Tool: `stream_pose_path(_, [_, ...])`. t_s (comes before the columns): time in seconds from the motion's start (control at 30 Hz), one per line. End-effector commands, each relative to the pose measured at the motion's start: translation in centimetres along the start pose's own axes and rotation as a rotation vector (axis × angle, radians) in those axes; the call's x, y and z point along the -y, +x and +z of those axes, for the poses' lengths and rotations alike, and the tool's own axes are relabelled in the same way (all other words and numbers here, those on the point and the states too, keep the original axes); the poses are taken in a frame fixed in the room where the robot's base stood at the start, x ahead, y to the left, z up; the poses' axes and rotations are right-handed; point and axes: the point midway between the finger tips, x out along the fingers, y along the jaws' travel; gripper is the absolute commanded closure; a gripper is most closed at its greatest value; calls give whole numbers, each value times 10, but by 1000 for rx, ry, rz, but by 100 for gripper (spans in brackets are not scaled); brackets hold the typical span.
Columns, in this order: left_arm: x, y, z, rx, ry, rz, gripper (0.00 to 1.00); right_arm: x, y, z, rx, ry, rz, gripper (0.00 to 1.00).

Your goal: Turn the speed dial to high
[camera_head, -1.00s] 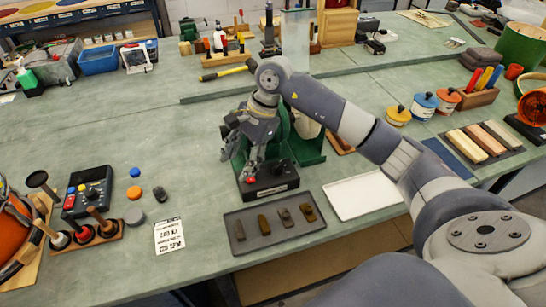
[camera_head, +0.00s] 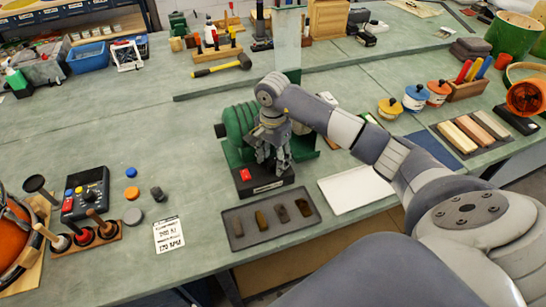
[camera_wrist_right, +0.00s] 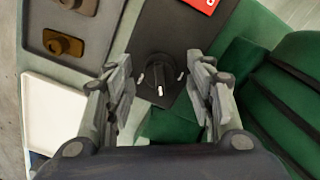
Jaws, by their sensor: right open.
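The black speed dial (camera_wrist_right: 160,78) is a round knob with a raised bar and white marks, on a dark control box (camera_wrist_right: 172,28). In the head view the box (camera_head: 264,187) stands at the front of a green machine (camera_head: 236,122), and my gripper hides the dial. My right gripper (camera_head: 272,170) points down over the right part of the box. In the right wrist view my right gripper (camera_wrist_right: 158,68) is open, with one finger on each side of the dial and visible gaps between. My left gripper is not in view.
A red switch (camera_head: 246,174) sits on the box's left part. A dark tray (camera_head: 240,243) with several small blocks lies in front, and a white tray (camera_head: 352,192) lies to the right. A printed card (camera_head: 168,234) lies to the left.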

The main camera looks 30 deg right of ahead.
Motion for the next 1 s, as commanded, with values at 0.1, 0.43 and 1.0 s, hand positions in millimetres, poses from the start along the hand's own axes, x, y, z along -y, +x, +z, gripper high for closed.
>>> stream_pose_path(0.1, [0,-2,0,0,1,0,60,0,7,0,-1,1,1,50])
stream_pose_path(0.43, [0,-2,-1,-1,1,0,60,0,9,0,-1,0,0,62])
stream_pose_path(1.0, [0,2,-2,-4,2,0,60,0,9,0,0,46,0,96])
